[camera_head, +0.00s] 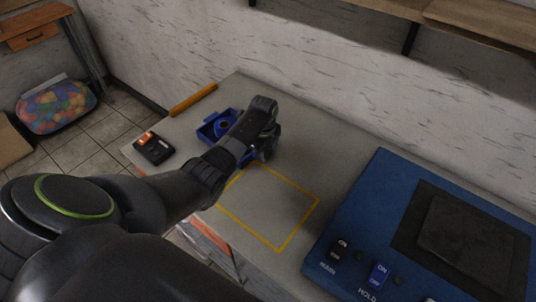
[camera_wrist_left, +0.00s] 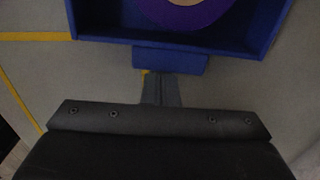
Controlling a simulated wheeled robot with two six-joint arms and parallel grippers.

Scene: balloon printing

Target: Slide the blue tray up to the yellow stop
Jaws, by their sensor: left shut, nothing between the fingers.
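The blue tray (camera_head: 204,131) lies on the grey table, partly hidden behind my left arm in the head view. A round purple and tan thing sits in it, seen in the left wrist view. The yellow stop (camera_head: 193,99) is an orange-yellow bar near the table's far left edge, with a gap of bare table between it and the tray. My left gripper (camera_head: 264,153) is shut and empty on the tray's near side. In the left wrist view its fingertips (camera_wrist_left: 161,78) are at the blue tab (camera_wrist_left: 171,62) on the tray's wall; whether they touch is unclear.
A yellow outlined square (camera_head: 283,247) marks the table in front of the gripper. A small black device (camera_head: 153,151) with an orange top stands left of the tray. A large blue machine (camera_head: 370,190) with switches fills the right. A wall runs behind.

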